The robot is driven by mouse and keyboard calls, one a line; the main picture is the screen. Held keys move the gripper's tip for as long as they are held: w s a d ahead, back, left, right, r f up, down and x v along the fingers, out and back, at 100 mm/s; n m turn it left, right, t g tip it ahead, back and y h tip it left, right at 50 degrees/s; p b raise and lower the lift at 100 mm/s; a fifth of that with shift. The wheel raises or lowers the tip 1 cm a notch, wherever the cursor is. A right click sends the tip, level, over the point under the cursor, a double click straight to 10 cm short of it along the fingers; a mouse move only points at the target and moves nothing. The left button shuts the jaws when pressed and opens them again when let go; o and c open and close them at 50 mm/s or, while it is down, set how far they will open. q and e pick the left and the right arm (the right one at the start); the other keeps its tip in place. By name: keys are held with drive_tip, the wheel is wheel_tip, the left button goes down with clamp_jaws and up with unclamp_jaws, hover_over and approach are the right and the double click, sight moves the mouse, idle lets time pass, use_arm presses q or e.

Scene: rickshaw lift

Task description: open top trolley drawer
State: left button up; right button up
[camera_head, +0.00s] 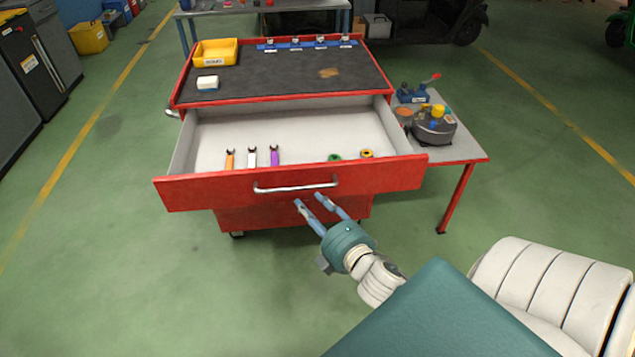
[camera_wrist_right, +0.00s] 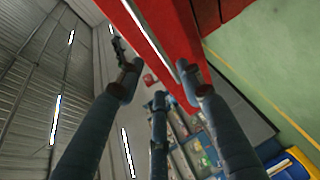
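The red trolley (camera_head: 278,76) stands ahead with its top drawer (camera_head: 380,177) pulled well out. The drawer's metal handle (camera_head: 296,187) is on the middle of its red front. Inside the drawer lie an orange, a white and a purple wrench, with small green and yellow round items to the right. My right gripper (camera_head: 309,200) has its fingers spread and empty, just below and in front of the handle, apart from it. The right wrist view shows the spread fingers (camera_wrist_right: 157,88) beside the red drawer front (camera_wrist_right: 185,35). My left gripper is out of view.
A yellow bin (camera_head: 215,52), a white block (camera_head: 207,82) and a blue rack (camera_head: 308,43) are on the trolley top. A side shelf (camera_head: 465,150) holds a round device and blue tool. Green floor (camera_head: 110,270) around the trolley is clear.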

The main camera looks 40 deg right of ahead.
drive_tip(key=v, duration=0.2)
drive_tip(key=shift+s+r, duration=0.1)
drive_tip(key=shift+s, duration=0.3)
drive_tip(key=s+a+f+m+g, duration=0.15)
drive_tip(key=s+f, duration=0.25)
drive_tip(key=f, duration=0.7)
drive_tip(key=s+a+f+m+g+y, duration=0.1)
drive_tip(key=s+f+m+g, duration=0.2)
drive_tip(key=f, duration=0.8)
drive_tip(key=s+a+f+m+g, duration=0.2)
drive_tip(key=s+f, duration=0.2)
drive_tip(key=f, duration=0.6)
drive_tip(key=s+a+f+m+g, duration=0.3)
drive_tip(key=s+f, duration=0.6)
drive_tip(key=s, duration=0.5)
drive_tip(key=s+a+f+m+g+y, duration=0.1)
drive_tip(key=s+a+f+m+g, duration=0.2)
drive_tip(key=s+f, duration=0.7)
drive_tip(key=s+a+g, duration=0.1)
drive_tip(key=s+g, duration=0.1)
drive_tip(key=s, duration=0.1)
drive_tip(key=shift+s+f, duration=0.3)
drive_tip(key=shift+s, duration=0.1)
drive_tip(key=shift+m, duration=0.25)
